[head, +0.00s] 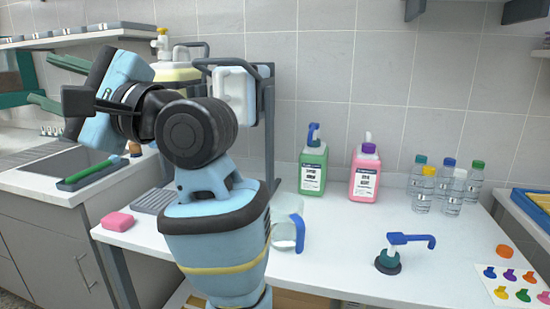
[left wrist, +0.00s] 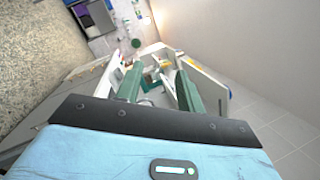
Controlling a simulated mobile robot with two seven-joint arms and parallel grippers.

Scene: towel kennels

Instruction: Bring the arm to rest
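My left arm rises in the middle-left of the head view, with its wrist bent to the left. My left gripper (head: 48,82) points left, high above the sink area. Its two green fingers are spread apart, and I see nothing held between them. In the left wrist view the left gripper (left wrist: 158,82) also shows its green fingers apart, with distant furniture behind the gap. My right arm and right gripper are not in either view.
Green (head: 313,166) and pink (head: 365,172) bottles stand at the wall. Several clear bottles (head: 423,190) stand right of them. A blue-handled pump (head: 388,258) stands on the white counter (head: 340,255). A pink sponge (head: 117,221) lies left. A sink (head: 66,160) lies below the gripper.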

